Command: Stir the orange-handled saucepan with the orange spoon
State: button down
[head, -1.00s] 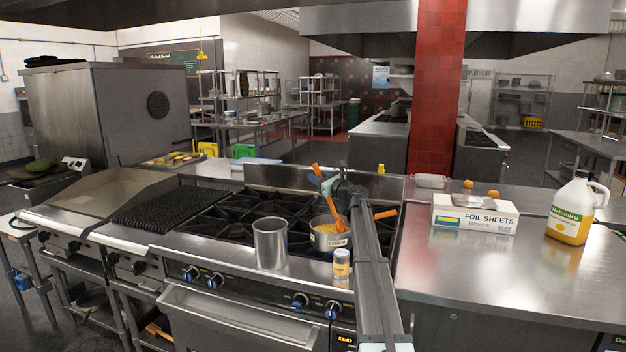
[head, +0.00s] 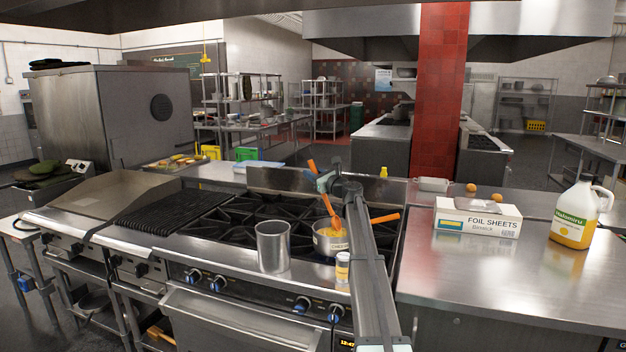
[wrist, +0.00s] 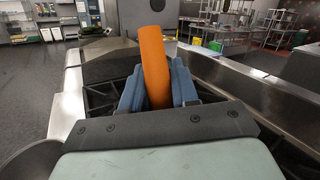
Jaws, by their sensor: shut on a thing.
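The orange-handled saucepan (head: 322,246) sits on the stove's front right burner, with yellow contents and its orange handle pointing right, partly hidden by my arm. The orange spoon (head: 333,213) slants down into the saucepan, its lower end in the yellow contents. My gripper (head: 321,182) is above the saucepan, shut on the spoon's upper handle. In the wrist view, the blue fingers (wrist: 158,88) clasp the spoon's orange handle (wrist: 154,60) from both sides. The spoon's lower end is hidden there.
A tall steel pot (head: 273,247) stands left of the saucepan, and a small yellow jar (head: 342,267) stands in front of it. The burners behind left are clear.

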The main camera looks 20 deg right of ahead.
jog(key=shift+r, duration=4.15)
